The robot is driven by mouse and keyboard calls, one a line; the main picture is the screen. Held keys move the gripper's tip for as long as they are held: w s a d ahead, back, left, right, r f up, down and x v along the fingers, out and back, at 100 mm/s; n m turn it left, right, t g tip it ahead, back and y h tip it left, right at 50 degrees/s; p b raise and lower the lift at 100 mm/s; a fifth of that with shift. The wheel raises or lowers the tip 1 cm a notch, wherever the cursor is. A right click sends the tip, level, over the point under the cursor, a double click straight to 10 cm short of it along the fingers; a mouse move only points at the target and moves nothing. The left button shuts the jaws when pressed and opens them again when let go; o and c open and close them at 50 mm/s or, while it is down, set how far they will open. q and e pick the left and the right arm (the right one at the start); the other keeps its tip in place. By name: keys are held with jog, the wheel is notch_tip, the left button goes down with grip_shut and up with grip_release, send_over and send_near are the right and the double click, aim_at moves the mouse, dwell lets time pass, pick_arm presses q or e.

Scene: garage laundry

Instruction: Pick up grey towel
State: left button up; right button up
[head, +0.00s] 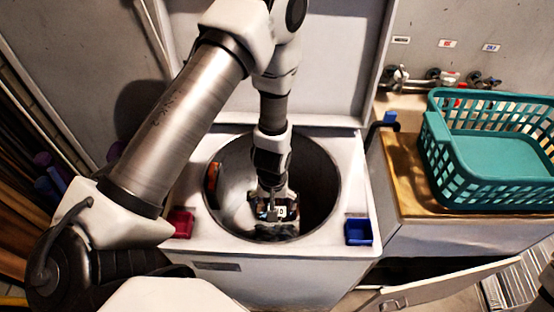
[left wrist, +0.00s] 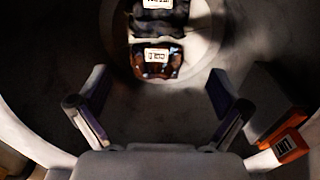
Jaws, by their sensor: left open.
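A dark grey, crumpled cloth, seemingly the grey towel (head: 275,232), lies at the bottom of the round washer drum (head: 322,185). My left arm reaches down through the drum opening. My left gripper (head: 272,210) is inside the drum, just above the cloth, and partly hides the drum floor. In the left wrist view, the left gripper (left wrist: 158,105) is open with nothing between its fingers. Beyond the fingertips lie a dark brown item (left wrist: 174,66) with a white label and a dark greyish item (left wrist: 150,24) with another label. My right gripper is not in view.
The drum wall closely surrounds my gripper. An orange-marked box (left wrist: 290,146) is at the drum's side, also visible in the head view (head: 213,178). Red (head: 180,223) and blue (head: 358,231) trays flank the opening. A teal basket (head: 435,150) stands on the right counter.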

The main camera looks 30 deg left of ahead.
pick_arm(q)
jog(key=b, duration=1.1)
send_over(276, 234)
notch_tip(276, 234, down, 14)
jog(key=shift+a+r, duration=0.15)
jog(key=shift+r, duration=0.05)
jog(key=shift+s+f+b, duration=0.1)
jog(key=shift+f+b, duration=0.4)
jog(key=shift+b, duration=0.2)
notch_tip(276, 234, down, 7)
jog(key=shift+f, duration=0.2)
jog(key=c, duration=1.9)
jog(key=shift+o, duration=0.2)
